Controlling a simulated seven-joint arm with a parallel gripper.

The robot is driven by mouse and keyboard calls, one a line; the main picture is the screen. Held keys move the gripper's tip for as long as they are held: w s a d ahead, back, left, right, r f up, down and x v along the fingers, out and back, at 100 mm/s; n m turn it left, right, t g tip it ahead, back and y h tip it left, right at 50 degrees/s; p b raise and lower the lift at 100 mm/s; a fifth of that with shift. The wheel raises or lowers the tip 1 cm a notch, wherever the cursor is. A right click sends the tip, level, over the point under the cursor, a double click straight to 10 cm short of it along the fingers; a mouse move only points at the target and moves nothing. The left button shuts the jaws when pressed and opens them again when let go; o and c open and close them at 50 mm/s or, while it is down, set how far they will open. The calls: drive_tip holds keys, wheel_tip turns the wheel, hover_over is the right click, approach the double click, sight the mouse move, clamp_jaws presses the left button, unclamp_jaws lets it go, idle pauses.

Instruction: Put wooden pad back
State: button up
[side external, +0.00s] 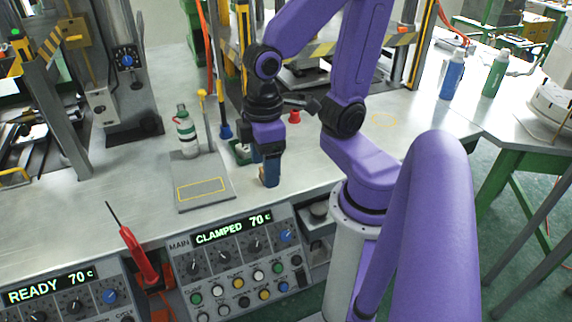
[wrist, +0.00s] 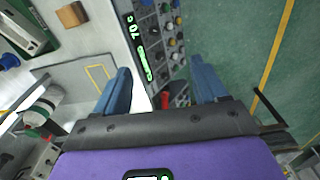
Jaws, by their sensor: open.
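The wooden pad (wrist: 72,14) is a small brown block lying on the metal bench, at the top left of the wrist view. In the side view it is hard to make out, close to my gripper's blue fingers. My gripper (side external: 270,182) points down low over the bench, right of the grey plate (side external: 218,193). In the wrist view my gripper (wrist: 161,88) has its two blue fingers wide apart with nothing between them. The pad lies outside the fingers. The plate also shows in the wrist view (wrist: 58,76); its yellow-outlined rectangle is empty.
A white and green bottle (side external: 187,135) stands at the plate's back left. A green tray (side external: 238,154) sits behind my gripper. Control panels (side external: 240,262) line the bench front, with a red-handled screwdriver (side external: 137,253) there. Blue and green bottles (side external: 453,75) stand far right.

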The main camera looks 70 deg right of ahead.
drive_tip(key=s+n, duration=0.2)
drive_tip(key=s, duration=0.1)
drive_tip(key=s+n, duration=0.1)
drive_tip(key=n, duration=0.1)
drive_tip(key=shift+s+a+r, duration=0.1)
drive_tip(key=shift+s+r, duration=0.15)
drive_tip(key=shift+s, duration=0.05)
idle(0.9)
